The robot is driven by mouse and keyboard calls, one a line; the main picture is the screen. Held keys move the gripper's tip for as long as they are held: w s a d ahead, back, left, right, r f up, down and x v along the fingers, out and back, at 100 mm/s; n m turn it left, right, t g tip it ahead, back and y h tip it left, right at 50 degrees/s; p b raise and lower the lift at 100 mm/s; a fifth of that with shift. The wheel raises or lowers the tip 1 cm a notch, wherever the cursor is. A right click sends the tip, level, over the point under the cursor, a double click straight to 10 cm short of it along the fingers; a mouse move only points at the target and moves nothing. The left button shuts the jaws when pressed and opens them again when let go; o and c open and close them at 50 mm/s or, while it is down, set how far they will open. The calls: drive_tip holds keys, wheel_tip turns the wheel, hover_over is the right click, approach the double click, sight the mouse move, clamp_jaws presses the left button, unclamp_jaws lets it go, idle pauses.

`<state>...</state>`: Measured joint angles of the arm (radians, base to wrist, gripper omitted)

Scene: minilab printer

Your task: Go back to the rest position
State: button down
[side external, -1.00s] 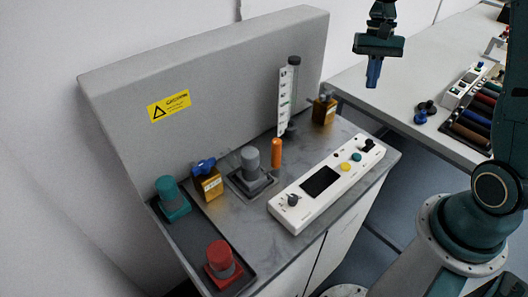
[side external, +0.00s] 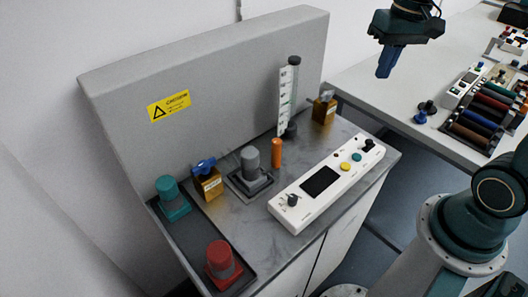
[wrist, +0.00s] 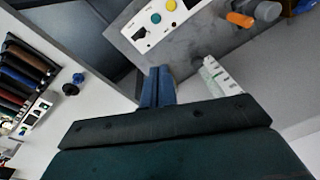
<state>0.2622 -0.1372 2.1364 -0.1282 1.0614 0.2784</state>
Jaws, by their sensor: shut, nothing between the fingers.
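My gripper (side external: 385,63) is high at the top of the side external view, with its blue fingers pointing down and closed together. It holds nothing. It hangs in the air above the gap between the grey machine bench (side external: 240,222) and the long white table (side external: 385,97). In the wrist view the shut blue fingers (wrist: 157,88) show at the centre, above the dark gripper body. My gripper touches nothing.
The bench carries a white control panel (side external: 325,182), an orange cylinder (side external: 277,152), a grey knob (side external: 250,162), a teal knob (side external: 171,195), a red knob (side external: 220,258) and a white scale column (side external: 286,100). The table holds a rack of coloured rollers (side external: 484,115). Air around the gripper is clear.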

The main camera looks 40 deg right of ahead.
drive_tip(key=s+a+r+n+t, duration=0.2)
drive_tip(key=s+a+n+t, duration=0.2)
drive_tip(key=s, duration=0.6)
drive_tip(key=shift+s+a+n+t, duration=0.3)
drive_tip(key=shift+s+a+n, duration=0.1)
drive_tip(key=shift+a, duration=0.4)
idle(0.8)
